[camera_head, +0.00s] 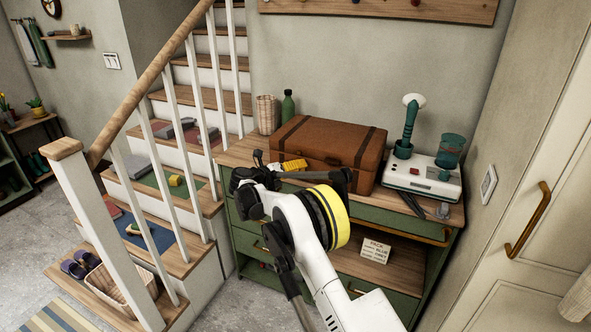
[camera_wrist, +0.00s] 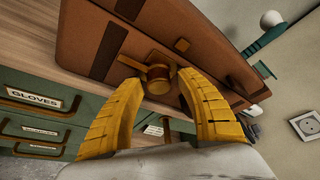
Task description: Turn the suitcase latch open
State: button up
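The brown suitcase (camera_head: 330,143) with dark straps lies closed on the wooden top of the green cabinet. In the wrist view the suitcase (camera_wrist: 205,45) fills the upper middle, tilted by the camera angle. Its round brass latch (camera_wrist: 158,78) sits on the front face, with a brown tab reaching to its left. My gripper (camera_wrist: 162,77) has two curved yellow fingers, spread apart with the latch showing between their tips. I cannot tell whether they touch it. In the head view my gripper (camera_head: 292,165) is at the suitcase's front, partly hidden by my arm, and the latch cannot be made out.
A white and teal appliance (camera_head: 423,178) stands right of the suitcase. A green bottle (camera_head: 288,106) and wicker basket (camera_head: 266,114) stand behind its left end. A card (camera_head: 375,250) stands on the open shelf below. Stairs (camera_head: 190,190) with a railing rise at left.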

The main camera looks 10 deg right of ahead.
jog(key=shift+a, duration=0.1)
jog(key=v, duration=1.2)
